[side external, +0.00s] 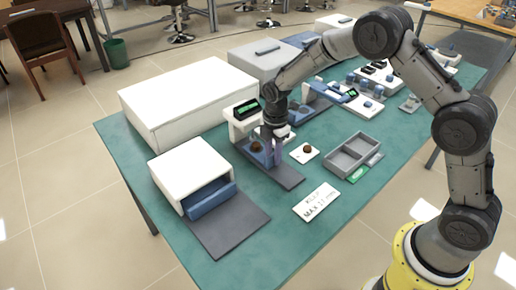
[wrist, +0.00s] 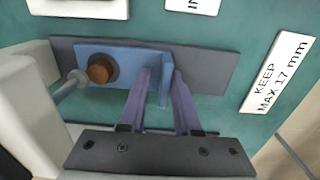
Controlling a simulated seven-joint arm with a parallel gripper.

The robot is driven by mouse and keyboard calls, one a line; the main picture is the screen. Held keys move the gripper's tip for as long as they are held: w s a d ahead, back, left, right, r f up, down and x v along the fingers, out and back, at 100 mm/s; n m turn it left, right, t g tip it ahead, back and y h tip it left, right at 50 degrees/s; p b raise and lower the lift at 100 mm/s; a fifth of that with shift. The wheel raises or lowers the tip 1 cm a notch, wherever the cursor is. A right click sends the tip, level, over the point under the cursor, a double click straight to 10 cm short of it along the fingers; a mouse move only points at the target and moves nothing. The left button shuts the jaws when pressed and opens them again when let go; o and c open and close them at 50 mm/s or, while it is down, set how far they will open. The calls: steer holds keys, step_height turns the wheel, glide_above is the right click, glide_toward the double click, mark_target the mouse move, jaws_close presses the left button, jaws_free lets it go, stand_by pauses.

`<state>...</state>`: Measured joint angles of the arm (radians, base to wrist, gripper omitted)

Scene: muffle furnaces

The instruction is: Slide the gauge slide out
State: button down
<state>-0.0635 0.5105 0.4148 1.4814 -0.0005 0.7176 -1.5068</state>
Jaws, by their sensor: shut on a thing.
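The gauge slide (wrist: 122,57) is a blue plate lying on a long dark grey base (wrist: 212,72). A brown round piece (wrist: 101,69) sits in a dark ring on the slide. A grey gauge rod (wrist: 70,83) points at the piece from the left; I cannot tell whether it touches. My gripper (wrist: 163,84) has its purple fingers shut on the slide's upright blue tab. In the side view my gripper (side external: 275,152) reaches down beside the white gauge (side external: 245,128) with its green display, and partly hides the slide.
A "KEEP MAX 17 mm" card (side external: 316,202) lies to the right. A white tile with a brown piece (side external: 304,153) and a grey divided tray (side external: 354,155) stand nearby. A white furnace (side external: 190,168) stands at left. The grey base beyond the tab is clear.

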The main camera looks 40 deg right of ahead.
mark_target(296, 183)
steer(key=shift+s+f, duration=0.2)
steer(key=shift+s, duration=1.45)
steer(key=shift+s+f, duration=0.2)
steer(key=shift+s, duration=1.45)
steer(key=shift+s+f, duration=0.2)
steer(key=shift+s, duration=1.45)
steer(key=c, duration=1.1)
jaws_free()
steer(key=shift+r, duration=0.1)
steer(key=shift+w+r, duration=0.15)
steer(key=shift+r, duration=1.7)
steer(key=shift+w+r, duration=0.15)
steer(key=shift+r, duration=1.65)
